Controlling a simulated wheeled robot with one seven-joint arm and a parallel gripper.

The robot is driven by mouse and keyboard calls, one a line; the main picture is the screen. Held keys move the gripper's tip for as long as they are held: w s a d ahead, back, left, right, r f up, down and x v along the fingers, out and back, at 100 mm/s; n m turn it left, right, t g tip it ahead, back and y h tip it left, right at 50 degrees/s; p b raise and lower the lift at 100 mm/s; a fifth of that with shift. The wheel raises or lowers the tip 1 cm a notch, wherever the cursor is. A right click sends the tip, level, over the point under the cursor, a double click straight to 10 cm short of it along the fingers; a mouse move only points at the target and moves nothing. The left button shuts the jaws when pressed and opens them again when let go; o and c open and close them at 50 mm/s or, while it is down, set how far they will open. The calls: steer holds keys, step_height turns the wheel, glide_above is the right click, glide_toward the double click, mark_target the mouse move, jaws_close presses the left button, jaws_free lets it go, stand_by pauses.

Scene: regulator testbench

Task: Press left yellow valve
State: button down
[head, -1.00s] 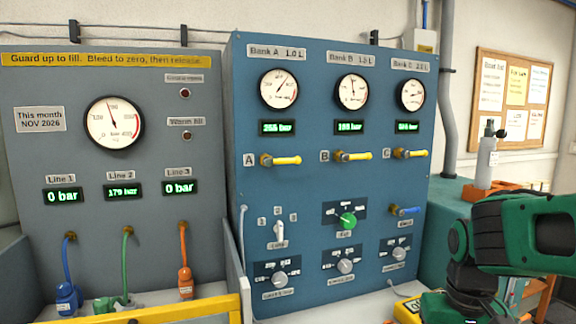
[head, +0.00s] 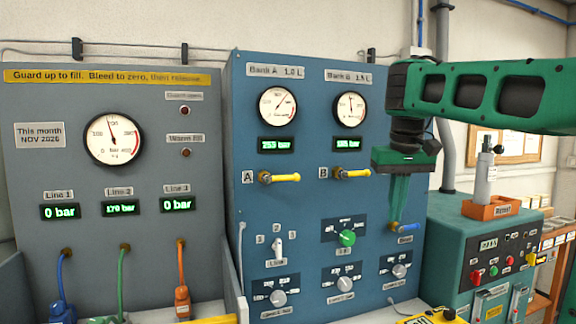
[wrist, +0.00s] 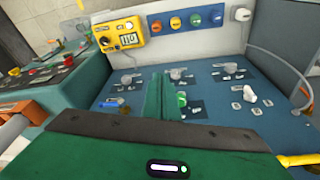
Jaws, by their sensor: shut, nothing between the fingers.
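The left yellow valve handle (head: 279,178), marked A, points right from its brass fitting on the blue panel. The middle yellow valve handle (head: 354,173), marked B, is to its right. The third yellow valve, C, is hidden behind my arm in the head view. My gripper (head: 394,222) is shut and empty, fingers pointing down in front of the panel's right side, well right of valve A. Its tips overlap the blue valve (head: 408,228) in the picture; I cannot tell if they touch. In the wrist view the shut fingers (wrist: 166,88) cross the panel near the green knob.
A grey panel (head: 40,165) stands at left. Knobs, including a green one (head: 347,238), and a white lever (head: 278,246) sit below the valves. A yellow box (head: 432,317) is at lower right. A teal cabinet (head: 450,262) stands right. Space before valves A and B is clear.

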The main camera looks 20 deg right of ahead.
steer(key=w+a+r+n+t, duration=0.1)
steer(key=w+a+r, duration=0.35)
steer(key=r, duration=0.25)
steer(key=w+a+r+n+t, duration=0.1)
steer(key=w+a+r, duration=0.3)
steer(key=a+r, duration=0.55)
steer(key=a+r+n+t, duration=0.1)
steer(key=a+r, duration=0.2)
steer(key=a+r+t+y, duration=0.1)
steer(key=a+r, duration=0.2)
steer(key=a, duration=0.1)
steer(key=shift+w+n, duration=0.25)
steer(key=shift+n, duration=0.05)
steer(key=shift+f, duration=0.1)
